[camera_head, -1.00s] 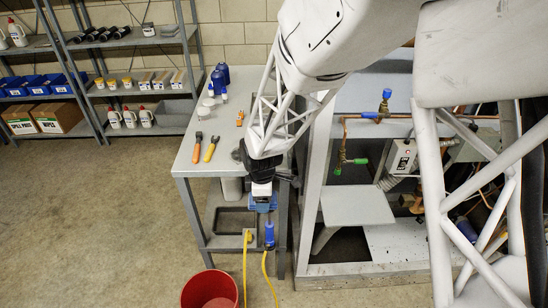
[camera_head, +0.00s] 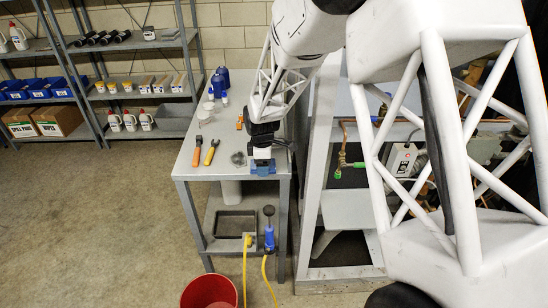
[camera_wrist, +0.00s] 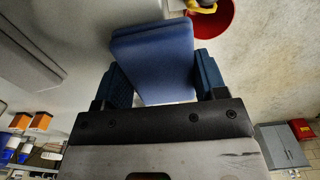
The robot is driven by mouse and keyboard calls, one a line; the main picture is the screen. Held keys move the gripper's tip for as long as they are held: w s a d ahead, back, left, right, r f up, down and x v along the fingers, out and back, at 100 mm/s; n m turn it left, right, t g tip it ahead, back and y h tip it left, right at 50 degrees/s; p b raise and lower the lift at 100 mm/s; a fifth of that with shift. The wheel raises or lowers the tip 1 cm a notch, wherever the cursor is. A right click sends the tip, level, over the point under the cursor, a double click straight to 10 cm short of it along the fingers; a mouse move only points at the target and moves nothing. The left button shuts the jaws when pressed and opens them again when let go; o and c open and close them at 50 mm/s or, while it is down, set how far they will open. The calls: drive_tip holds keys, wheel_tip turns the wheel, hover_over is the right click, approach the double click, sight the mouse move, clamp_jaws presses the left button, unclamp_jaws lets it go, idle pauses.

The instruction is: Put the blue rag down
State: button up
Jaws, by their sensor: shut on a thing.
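My gripper (camera_head: 262,160) is over the front right corner of the grey workbench (camera_head: 220,168), pointing down. In the wrist view my gripper (camera_wrist: 163,80) has its two dark blue fingers on either side of the blue rag (camera_wrist: 155,55), a folded flat block, and is shut on it. In the head view only a small blue patch shows below the wrist; rag and fingertips are hard to tell apart there. I cannot tell whether the rag touches the bench top.
Blue bottles (camera_head: 219,80) stand at the back. A red bucket (camera_head: 210,292) is on the floor in front. The compressor rack frame (camera_head: 318,190) stands close on the right.

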drive_tip(key=shift+w+r, duration=0.1)
drive_tip(key=shift+w, duration=0.55)
drive_tip(key=shift+w+d, duration=0.35)
drive_tip(key=shift+d, duration=0.1)
drive_tip(key=shift+w+d, duration=0.1)
drive_tip(key=w+d, duration=0.2)
drive_tip(key=shift+w+d, duration=0.3)
drive_tip(key=shift+d, duration=0.05)
drive_tip(key=shift+f, duration=0.65)
drive_tip(key=shift+f, duration=0.15)
drive_tip(key=o, duration=0.9)
